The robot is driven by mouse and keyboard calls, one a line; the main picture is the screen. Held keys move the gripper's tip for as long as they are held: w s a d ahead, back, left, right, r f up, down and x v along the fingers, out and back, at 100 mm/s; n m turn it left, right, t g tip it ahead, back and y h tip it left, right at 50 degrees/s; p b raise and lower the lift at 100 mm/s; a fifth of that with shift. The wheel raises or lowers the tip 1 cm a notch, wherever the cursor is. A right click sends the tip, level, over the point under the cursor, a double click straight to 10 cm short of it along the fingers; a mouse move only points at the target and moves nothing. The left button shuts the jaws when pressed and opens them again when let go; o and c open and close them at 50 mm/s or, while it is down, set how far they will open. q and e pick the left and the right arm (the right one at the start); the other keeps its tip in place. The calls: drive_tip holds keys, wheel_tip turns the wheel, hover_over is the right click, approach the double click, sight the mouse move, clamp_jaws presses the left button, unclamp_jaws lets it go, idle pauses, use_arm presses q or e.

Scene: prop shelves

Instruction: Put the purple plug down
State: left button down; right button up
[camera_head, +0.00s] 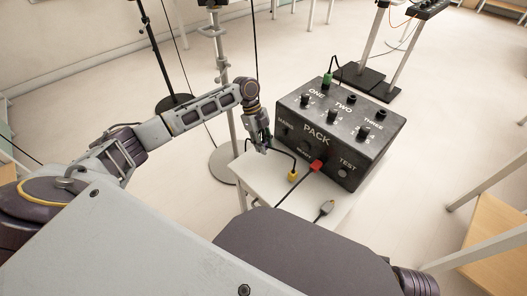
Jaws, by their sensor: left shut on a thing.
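My left gripper (262,148) reaches in from the left and points down just left of the black pack box, above the back left part of the small white table (262,178). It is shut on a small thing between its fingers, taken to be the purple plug. The fingers hide it, and I cannot make out its colour or shape. My right gripper is not in view.
The black pack box (318,133) has a green plug (327,79) in its top and a red plug (316,165) at its front. A yellow plug (292,177) and a grey plug (326,208) lie on the table with black cables. The table's front right is mostly clear.

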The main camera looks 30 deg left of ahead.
use_arm(q)
drive_tip(key=shift+f, duration=0.55)
drive_tip(key=shift+f+b, duration=0.55)
drive_tip(key=shift+f, duration=0.8)
drive_tip(key=shift+f, duration=0.1)
drive_tip(key=c, duration=1.2)
unclamp_jaws()
drive_tip(key=shift+o, duration=0.2)
